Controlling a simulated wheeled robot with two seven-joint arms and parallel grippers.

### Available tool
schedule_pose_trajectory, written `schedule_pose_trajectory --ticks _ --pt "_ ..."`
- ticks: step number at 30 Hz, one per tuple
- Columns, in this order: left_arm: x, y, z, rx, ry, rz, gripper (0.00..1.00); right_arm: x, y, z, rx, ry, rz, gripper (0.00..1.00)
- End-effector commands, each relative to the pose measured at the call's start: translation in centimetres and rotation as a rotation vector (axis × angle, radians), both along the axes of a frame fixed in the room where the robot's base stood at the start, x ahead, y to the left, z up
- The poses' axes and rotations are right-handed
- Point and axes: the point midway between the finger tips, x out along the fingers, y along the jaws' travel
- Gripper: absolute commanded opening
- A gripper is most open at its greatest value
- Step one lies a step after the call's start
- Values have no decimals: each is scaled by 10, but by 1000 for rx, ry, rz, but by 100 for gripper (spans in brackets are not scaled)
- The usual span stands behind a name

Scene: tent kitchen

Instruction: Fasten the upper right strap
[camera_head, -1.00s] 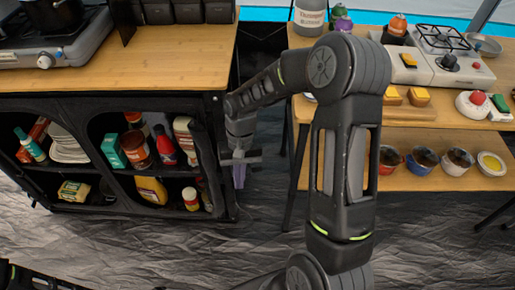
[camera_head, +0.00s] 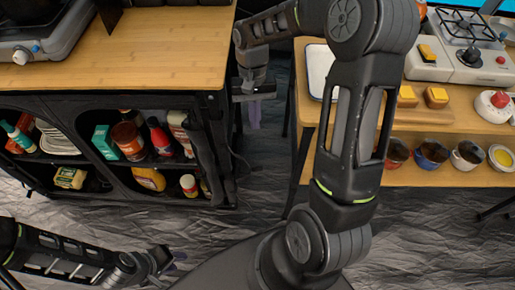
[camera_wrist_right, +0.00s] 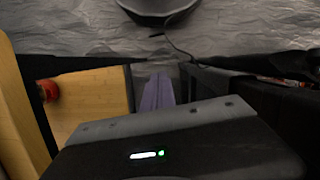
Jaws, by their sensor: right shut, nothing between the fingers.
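The black fabric cabinet (camera_head: 216,185) stands at left in the head view, with its front open. A dark rolled flap (camera_head: 201,150) hangs at the right edge of its right compartment. I cannot clearly make out the upper right strap. My right gripper (camera_head: 254,117) is beside the cabinet's right side, below the tabletop corner, pointing down. Its purple fingers (camera_wrist_right: 157,92) are shut and empty in the right wrist view, with the dark cabinet side to the right. My left gripper (camera_head: 176,262) is low in front of the cabinet, apart from it; its fingers are too small to read.
The cabinet's wooden top (camera_head: 140,60) carries a stove (camera_head: 40,40). Its shelves hold bottles and jars. A second wooden table (camera_head: 400,172) with bowls and a burner stands at right. A narrow floor gap (camera_head: 268,160) separates them.

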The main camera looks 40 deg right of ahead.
Motion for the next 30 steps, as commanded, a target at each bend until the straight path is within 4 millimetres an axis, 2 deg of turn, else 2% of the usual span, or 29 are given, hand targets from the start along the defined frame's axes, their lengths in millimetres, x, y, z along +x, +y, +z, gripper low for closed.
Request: schedule_pose_trajectory --ticks 8,21,25,30 --pt "0 0 -3 0 -1 0 33 -5 3 -22 2 4 0 0" --pt "0 0 -11 0 -1 -1 33 -25 13 -100 1 4 1 0" --pt "0 0 -8 0 -1 -1 33 -43 23 -96 1 1 1 0" --pt "0 0 -8 0 -1 -1 33 -55 29 -97 0 0 1 0"
